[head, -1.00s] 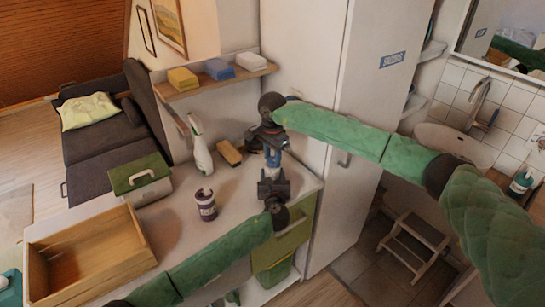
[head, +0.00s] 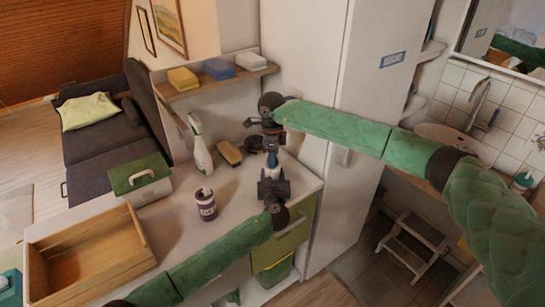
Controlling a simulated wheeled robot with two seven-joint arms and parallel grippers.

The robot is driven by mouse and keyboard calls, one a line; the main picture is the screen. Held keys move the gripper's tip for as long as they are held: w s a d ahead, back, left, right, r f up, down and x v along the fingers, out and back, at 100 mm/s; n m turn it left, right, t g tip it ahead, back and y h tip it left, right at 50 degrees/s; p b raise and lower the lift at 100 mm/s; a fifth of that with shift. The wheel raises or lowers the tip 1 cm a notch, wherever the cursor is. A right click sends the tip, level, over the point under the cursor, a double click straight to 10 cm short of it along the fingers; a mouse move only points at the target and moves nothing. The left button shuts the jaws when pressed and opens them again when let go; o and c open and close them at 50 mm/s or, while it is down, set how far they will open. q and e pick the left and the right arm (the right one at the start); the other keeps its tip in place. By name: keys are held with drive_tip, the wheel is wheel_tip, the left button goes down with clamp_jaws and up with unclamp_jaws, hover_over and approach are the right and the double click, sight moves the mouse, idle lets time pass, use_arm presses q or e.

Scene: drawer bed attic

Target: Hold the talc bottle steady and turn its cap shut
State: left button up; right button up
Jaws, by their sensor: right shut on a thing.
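The blue talc bottle (head: 272,164) is upright above the right end of the counter, between my two grippers. My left gripper (head: 272,178) comes from below and is closed around the bottle's lower part, which it hides. My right gripper (head: 273,143) is above the bottle, shut at its pale top. The cap is small and mostly hidden by the fingers, so I cannot tell how far it is turned.
On the counter stand a wooden tray (head: 40,265), a green-lidded box (head: 140,183), a purple-labelled jar (head: 206,206), a spray bottle (head: 200,150) and a brush (head: 229,153). A tall white cabinet (head: 345,110) stands close to the right.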

drive_tip(key=shift+m, duration=0.8)
drive_tip(key=o, duration=1)
wheel_tip(320, 180, up, 12)
use_arm(q)
drive_tip(key=o, duration=1.1)
use_arm(e)
drive_tip(key=shift+w, duration=0.1)
